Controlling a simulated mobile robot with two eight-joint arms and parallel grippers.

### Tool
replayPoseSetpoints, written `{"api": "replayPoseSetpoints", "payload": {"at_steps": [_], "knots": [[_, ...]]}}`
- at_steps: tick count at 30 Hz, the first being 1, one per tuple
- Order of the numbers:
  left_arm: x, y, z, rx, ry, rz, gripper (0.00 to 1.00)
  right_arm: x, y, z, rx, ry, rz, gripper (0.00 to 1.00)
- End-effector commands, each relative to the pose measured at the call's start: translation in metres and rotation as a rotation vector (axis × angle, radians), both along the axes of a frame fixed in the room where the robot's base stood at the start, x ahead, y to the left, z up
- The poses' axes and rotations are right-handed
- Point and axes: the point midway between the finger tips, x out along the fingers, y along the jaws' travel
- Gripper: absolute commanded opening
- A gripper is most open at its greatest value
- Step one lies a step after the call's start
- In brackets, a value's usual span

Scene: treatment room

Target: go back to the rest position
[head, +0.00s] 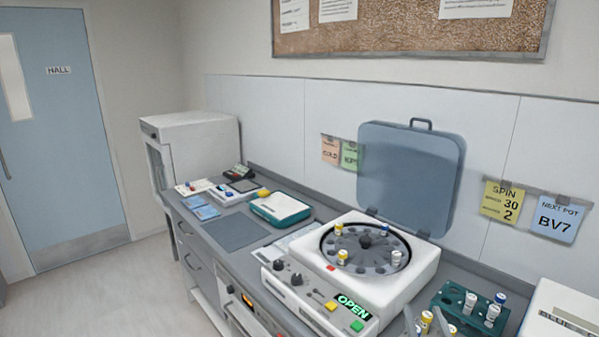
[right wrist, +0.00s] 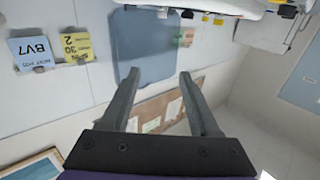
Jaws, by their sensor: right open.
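My right gripper (head: 422,316) shows at the bottom edge of the head view, in front of the centrifuge and left of the green tube rack. In the right wrist view its two fingers (right wrist: 160,76) stand apart with nothing held between them. That view is upside down and looks toward the wall and the raised lid. My left gripper is not in the head view.
A white centrifuge (head: 411,274) stands with its lid (head: 409,172) raised; its panel reads OPEN. A green rack (head: 452,305) with several tubes stands at right. Floor (head: 110,290) is clear toward the door.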

Motion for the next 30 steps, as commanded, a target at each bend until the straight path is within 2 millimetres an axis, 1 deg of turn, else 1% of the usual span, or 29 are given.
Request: {"api": "replayPoseSetpoints", "payload": {"at_steps": [2,5,8,9,11,12,14,15,18,21,22,24,30], "knots": [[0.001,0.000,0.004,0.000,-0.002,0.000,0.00,-0.012,0.006,-0.014,0.015,0.096,-0.004,0.62],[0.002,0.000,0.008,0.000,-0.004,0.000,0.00,-0.033,0.015,-0.041,0.033,0.254,-0.007,0.62],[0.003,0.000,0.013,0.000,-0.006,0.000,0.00,-0.061,0.027,-0.069,0.049,0.425,0.001,0.62],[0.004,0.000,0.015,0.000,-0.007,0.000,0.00,-0.076,0.032,-0.081,0.053,0.500,0.008,0.62],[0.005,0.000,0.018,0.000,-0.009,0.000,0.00,-0.100,0.042,-0.100,0.062,0.617,0.022,0.62],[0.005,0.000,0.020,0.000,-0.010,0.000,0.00,-0.118,0.048,-0.112,0.065,0.697,0.034,0.62],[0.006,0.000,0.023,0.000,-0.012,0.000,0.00,-0.145,0.057,-0.127,0.070,0.810,0.056,0.62],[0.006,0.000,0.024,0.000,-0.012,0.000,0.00,-0.162,0.062,-0.136,0.071,0.878,0.069,0.62],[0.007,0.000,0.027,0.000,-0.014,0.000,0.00,-0.195,0.072,-0.152,0.074,1.006,0.100,0.62],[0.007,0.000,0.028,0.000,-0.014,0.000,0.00,-0.214,0.077,-0.159,0.075,1.078,0.117,0.62],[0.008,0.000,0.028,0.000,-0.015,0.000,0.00,-0.217,0.077,-0.161,0.074,1.088,0.120,0.62],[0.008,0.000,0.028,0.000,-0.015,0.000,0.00,-0.220,0.078,-0.162,0.074,1.101,0.123,0.62],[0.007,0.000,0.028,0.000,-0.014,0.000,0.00,-0.220,0.078,-0.162,0.075,1.101,0.122,0.62]]}}
